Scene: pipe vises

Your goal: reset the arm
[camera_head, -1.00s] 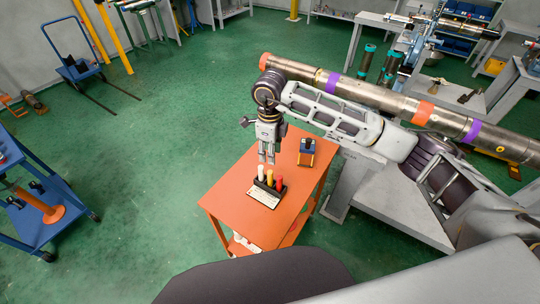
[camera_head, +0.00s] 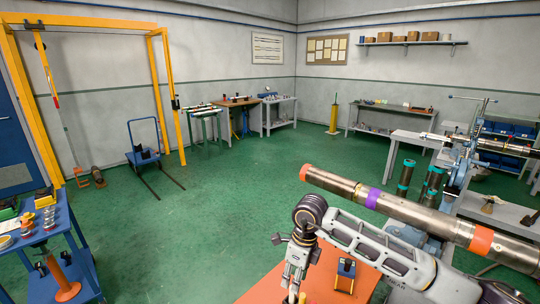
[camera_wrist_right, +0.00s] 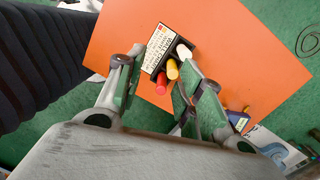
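My right gripper (camera_head: 291,291) hangs pointing down over the orange table (camera_head: 262,288) in the head view. In the right wrist view its two fingers (camera_wrist_right: 160,92) stand apart with nothing held between them. Beyond the fingertips a black holder (camera_wrist_right: 157,49) with a printed label carries a red marker (camera_wrist_right: 161,84), a yellow marker (camera_wrist_right: 172,69) and a white marker (camera_wrist_right: 184,52). The holder is mostly below the picture edge in the head view. My left gripper is in neither view.
A blue and yellow item (camera_head: 345,270) stands on the orange table beside the gripper. A long steel pipe (camera_head: 415,214) with purple and orange bands runs behind my right arm. A blue cart (camera_head: 55,250) stands at left. The green floor between is clear.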

